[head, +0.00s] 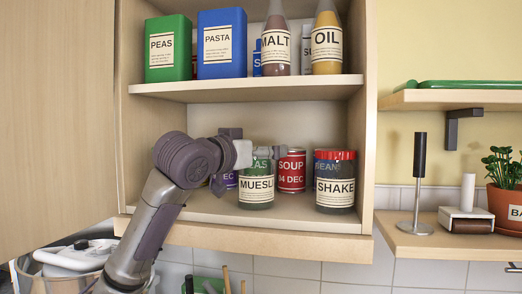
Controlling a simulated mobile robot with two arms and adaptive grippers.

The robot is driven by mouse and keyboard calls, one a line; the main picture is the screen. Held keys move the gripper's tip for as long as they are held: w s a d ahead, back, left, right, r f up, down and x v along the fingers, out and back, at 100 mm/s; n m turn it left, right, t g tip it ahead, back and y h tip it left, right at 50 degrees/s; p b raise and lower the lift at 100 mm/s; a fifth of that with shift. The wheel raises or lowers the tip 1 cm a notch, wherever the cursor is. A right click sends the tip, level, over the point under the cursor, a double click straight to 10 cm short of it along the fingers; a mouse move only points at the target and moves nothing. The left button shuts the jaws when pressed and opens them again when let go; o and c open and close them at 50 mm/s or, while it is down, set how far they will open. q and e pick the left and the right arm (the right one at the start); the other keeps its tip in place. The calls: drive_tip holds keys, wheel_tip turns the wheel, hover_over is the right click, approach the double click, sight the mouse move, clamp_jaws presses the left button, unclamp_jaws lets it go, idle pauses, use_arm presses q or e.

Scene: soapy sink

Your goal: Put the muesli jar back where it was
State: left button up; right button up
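The muesli jar (256,192) is a clear jar with a cream label, upright at the lower shelf of the open cupboard. Its base looks at shelf level; I cannot tell whether it touches. My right gripper is not in view.
A red soup can (291,171) and a red-lidded shake jar (334,183) stand to the right on the lower shelf (300,217). The upper shelf (250,88) holds boxes and bottles. The cupboard door (55,120) stands open at left.

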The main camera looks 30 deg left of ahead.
use_arm(q)
drive_tip(key=shift+r, duration=0.25)
drive_tip(key=s+a+b, duration=0.1)
drive_tip(key=s+b, duration=0.3)
drive_tip(key=s, duration=0.8)
drive_tip(key=shift+a, duration=0.35)
drive_tip(key=shift+w+f, duration=0.1)
drive_tip(key=shift+f, duration=0.05)
